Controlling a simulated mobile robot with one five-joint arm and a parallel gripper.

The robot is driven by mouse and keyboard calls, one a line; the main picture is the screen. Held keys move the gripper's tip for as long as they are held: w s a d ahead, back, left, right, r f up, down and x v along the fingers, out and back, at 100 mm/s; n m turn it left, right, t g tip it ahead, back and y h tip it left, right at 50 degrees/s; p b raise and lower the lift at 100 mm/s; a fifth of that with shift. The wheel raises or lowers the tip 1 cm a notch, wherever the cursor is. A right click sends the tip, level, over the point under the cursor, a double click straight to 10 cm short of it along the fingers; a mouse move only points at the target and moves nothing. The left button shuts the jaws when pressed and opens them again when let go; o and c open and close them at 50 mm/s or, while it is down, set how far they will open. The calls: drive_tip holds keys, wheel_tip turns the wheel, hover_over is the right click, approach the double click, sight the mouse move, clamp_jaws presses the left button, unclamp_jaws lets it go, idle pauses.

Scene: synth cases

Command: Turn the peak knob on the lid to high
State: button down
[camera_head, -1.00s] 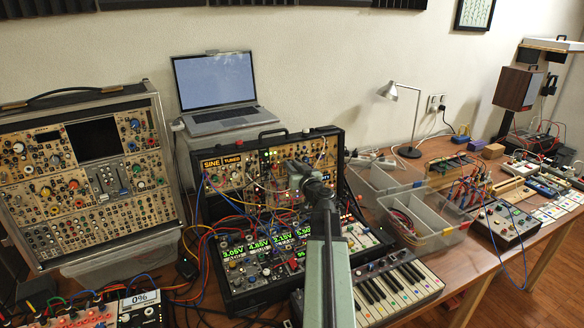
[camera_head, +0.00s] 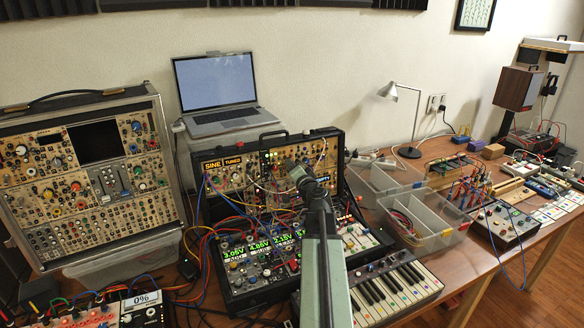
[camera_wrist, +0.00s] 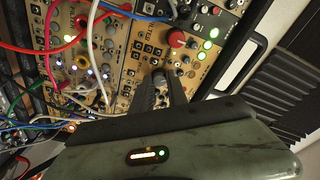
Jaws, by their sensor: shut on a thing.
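The lid (camera_head: 332,146) of the open modular case stands upright, filled with tan panels, and faces me. In the wrist view my gripper (camera_wrist: 160,82) reaches into the lid's panels, its two dark fingers close around a small dark knob (camera_wrist: 158,76). The knob is on a tan module (camera_wrist: 140,52) with lettering that looks like "FILTER". The fingers hide most of the knob, and I cannot read its label or pointer. In the head view my arm's wrist covers the fingertips.
A large red knob (camera_wrist: 177,39) sits just beyond the fingers. Red, white and green patch cables (camera_wrist: 92,50) hang to the left. Black ridged foam (camera_wrist: 285,90) is on the right. A laptop (camera_head: 216,92) stands behind the case; a keyboard (camera_head: 395,288) lies in front.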

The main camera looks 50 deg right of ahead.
drive_tip(key=m+p, duration=0.1)
drive_tip(key=m, duration=0.5)
drive_tip(key=shift+g, duration=0.4)
drive_tip(key=shift+m, duration=0.3)
drive_tip(key=c, duration=1.3)
unclamp_jaws()
drive_tip(key=shift+a, duration=0.1)
